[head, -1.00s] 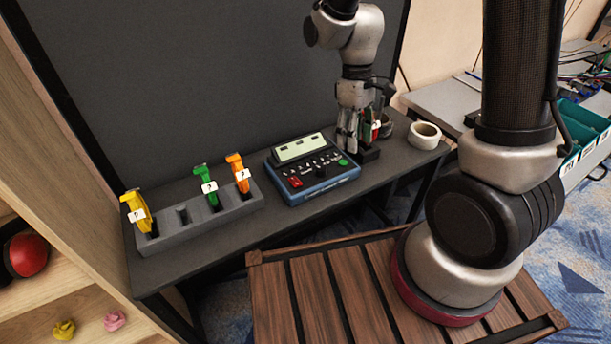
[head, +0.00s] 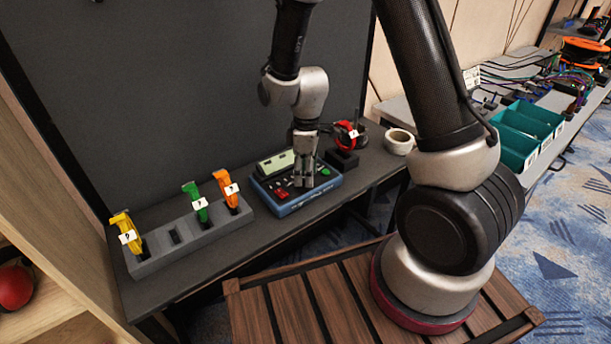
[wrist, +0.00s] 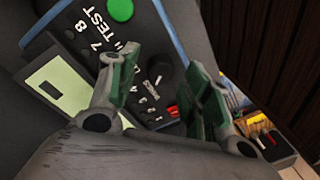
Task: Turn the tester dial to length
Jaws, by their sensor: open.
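The tester (head: 328,187) is a blue-edged box with a dark face on the bench. Its pale green screen (wrist: 62,88) shows at the left of the wrist view, with a green button (wrist: 120,9) near the top beside the word TEST. A dark dial (wrist: 158,72) with a white mark lies on the face between my fingers, with numbers around it. My gripper (head: 307,184) points down over the tester; in the wrist view my gripper (wrist: 163,92) is open and empty, a green-padded finger on either side of the dial. I cannot tell whether it touches the dial, nor read which setting is marked.
A grey rack (head: 160,262) at the left holds yellow (head: 128,234), green (head: 196,201) and orange (head: 227,190) tagged cables. A red tagged cable (head: 346,129) stands by a black block (head: 342,160) right of the tester. A white roll (head: 399,141) is farther right. A dark panel (head: 170,90) rises behind.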

